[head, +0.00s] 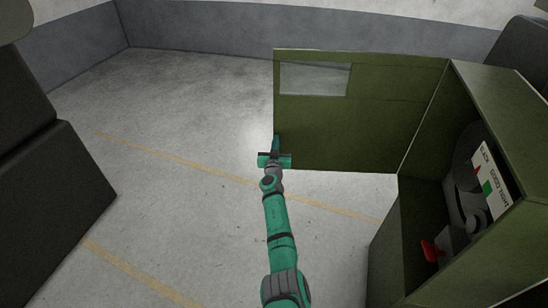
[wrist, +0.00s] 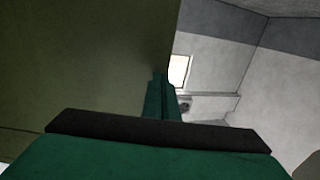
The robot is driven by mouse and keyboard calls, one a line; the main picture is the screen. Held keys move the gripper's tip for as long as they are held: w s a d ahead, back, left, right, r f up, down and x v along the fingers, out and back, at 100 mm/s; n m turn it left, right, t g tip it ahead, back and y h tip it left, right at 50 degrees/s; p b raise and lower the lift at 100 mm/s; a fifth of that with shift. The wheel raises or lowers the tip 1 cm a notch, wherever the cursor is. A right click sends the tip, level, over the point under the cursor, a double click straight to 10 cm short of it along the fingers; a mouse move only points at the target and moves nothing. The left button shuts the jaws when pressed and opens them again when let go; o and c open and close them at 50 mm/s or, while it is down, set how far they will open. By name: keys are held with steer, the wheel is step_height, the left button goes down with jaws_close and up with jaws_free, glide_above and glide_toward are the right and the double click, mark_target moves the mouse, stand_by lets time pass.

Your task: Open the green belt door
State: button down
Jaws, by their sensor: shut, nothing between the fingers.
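The green belt door (head: 350,118) stands swung wide open on its hinge at the cabinet's left front edge in the head view. It has a pale window near its upper left corner. My gripper (head: 276,142) is at the door's free left edge, low down, with its fingers shut and nothing between them. In the wrist view the door (wrist: 80,60) fills the left side, and my fingers (wrist: 160,90) point along its free edge. I cannot tell whether they touch the door.
The green cabinet (head: 500,110) stands open at the right. Inside are a white label panel (head: 490,180), a dark round part and a red handle (head: 430,251). A dark block (head: 50,190) stands at the left. Grey floor with yellow lines is clear between them.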

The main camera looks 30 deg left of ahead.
steer(key=s+d+f+m+h, duration=0.1)
steer(key=s+d+f, duration=0.45)
steer(key=s, duration=0.85)
steer(key=s+d+f+m+h, duration=0.1)
steer(key=s+d+f+m, duration=0.15)
steer(key=s+d, duration=0.9)
steer(key=s+d+f+h, duration=0.1)
steer(key=s+d+f, duration=0.35)
steer(key=s, duration=1.15)
steer(key=s+d+r+h, duration=0.1)
steer(key=s+d+r, duration=0.3)
steer(key=s, duration=0.5)
steer(key=s+d+r+m+h, duration=0.1)
steer(key=s+d+r, duration=0.3)
steer(key=s+d, duration=0.4)
steer(key=s+d+r+g+h, duration=0.1)
steer(key=s+d+r, duration=0.3)
steer(key=s, duration=0.6)
steer(key=shift+s+d+r+h, duration=0.25)
steer(key=shift+d+r+h, duration=0.25)
steer(key=shift+d, duration=0.6)
